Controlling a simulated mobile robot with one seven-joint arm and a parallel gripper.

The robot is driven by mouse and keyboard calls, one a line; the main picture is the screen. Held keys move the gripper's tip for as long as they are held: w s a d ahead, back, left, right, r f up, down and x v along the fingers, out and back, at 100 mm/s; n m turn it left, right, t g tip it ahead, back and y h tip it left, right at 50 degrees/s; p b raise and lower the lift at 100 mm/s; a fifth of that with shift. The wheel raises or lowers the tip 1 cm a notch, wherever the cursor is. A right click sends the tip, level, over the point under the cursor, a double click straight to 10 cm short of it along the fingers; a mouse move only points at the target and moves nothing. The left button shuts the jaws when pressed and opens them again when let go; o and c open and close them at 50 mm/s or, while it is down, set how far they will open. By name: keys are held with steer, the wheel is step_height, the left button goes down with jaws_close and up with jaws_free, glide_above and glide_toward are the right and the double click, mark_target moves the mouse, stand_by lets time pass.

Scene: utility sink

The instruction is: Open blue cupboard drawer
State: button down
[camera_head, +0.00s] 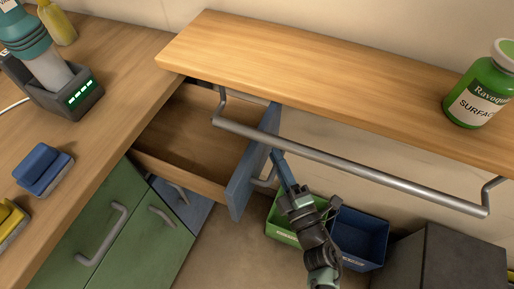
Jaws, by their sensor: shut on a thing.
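The blue drawer (249,180) is pulled out from the cupboard under the wooden counter. Its wooden inside (196,132) shows and looks empty. Its grey handle (264,182) is on the right face of the blue front. My gripper (279,166) is at this handle and shut on it, with my arm reaching up from the bottom of the view. The fingertips and part of the handle are hard to make out.
A metal rail (340,163) under the wooden shelf (330,85) runs close above my gripper. A green bin (284,222) and a dark blue bin (360,238) stand below. Green cupboard doors (150,235) with handles are at left. A dark box (450,258) is at lower right.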

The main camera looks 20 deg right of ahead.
steer(key=shift+s+d, duration=0.5)
steer(key=shift+s, duration=0.05)
steer(key=c, duration=0.8)
jaws_free()
steer(key=shift+c, duration=0.2)
steer(key=s+f, duration=0.1)
steer(key=s, duration=1.1)
steer(key=shift+s+f, duration=0.35)
steer(key=shift+s, duration=0.05)
